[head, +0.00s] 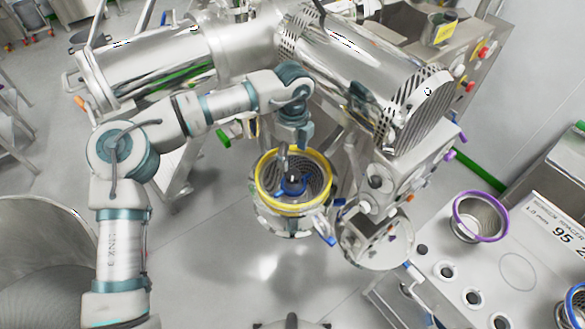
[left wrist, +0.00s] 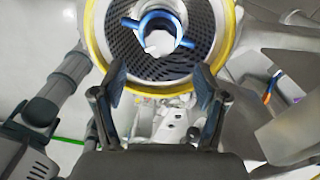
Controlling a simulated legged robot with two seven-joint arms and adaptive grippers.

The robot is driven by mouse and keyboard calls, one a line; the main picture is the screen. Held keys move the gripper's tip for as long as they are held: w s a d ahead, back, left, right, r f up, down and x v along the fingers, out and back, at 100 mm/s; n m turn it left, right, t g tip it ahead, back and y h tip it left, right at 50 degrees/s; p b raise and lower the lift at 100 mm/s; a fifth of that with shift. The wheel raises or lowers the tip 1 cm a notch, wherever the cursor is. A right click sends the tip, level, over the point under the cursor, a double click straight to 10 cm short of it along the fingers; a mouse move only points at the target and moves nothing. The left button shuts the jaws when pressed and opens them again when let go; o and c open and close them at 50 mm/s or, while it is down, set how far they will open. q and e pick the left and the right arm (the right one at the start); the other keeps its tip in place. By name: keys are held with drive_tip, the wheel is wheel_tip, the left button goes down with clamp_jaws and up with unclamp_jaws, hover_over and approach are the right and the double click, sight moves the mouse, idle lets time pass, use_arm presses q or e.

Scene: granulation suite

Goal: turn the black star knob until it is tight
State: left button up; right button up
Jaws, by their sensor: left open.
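My left gripper (head: 290,166) points down over the open bowl with the yellow rim (head: 262,198), and its fingertips overlap the bowl's middle in the head view. In the left wrist view the left gripper (left wrist: 161,82) is open, with nothing between its fingers. The bowl's perforated screen (left wrist: 205,40) and a blue part with a pale centre (left wrist: 155,22) lie beyond the fingers. I cannot make out a star-shaped black knob for certain. A dark round knob (head: 376,181) shows on the machine's housing, right of the bowl. My right gripper is not in view.
Large steel cylinders (head: 350,75) stand behind the bowl. A steel round housing (head: 375,240) is close at its right. A bench at right holds a purple-rimmed screen (head: 480,216) and several dark-holed round pieces.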

sight(293, 174)
use_arm(q)
drive_tip(key=f, duration=0.2)
drive_tip(key=f+p, duration=0.1)
drive_tip(key=f, duration=0.3)
drive_tip(key=shift+d+f, duration=0.2)
drive_tip(key=shift+d, duration=0.2)
drive_tip(key=shift+a+f, duration=0.2)
drive_tip(key=shift+f, duration=0.4)
drive_tip(key=shift+a, duration=0.15)
drive_tip(key=c, duration=1.2)
drive_tip(key=shift+o, duration=0.2)
drive_tip(key=shift+f, duration=0.1)
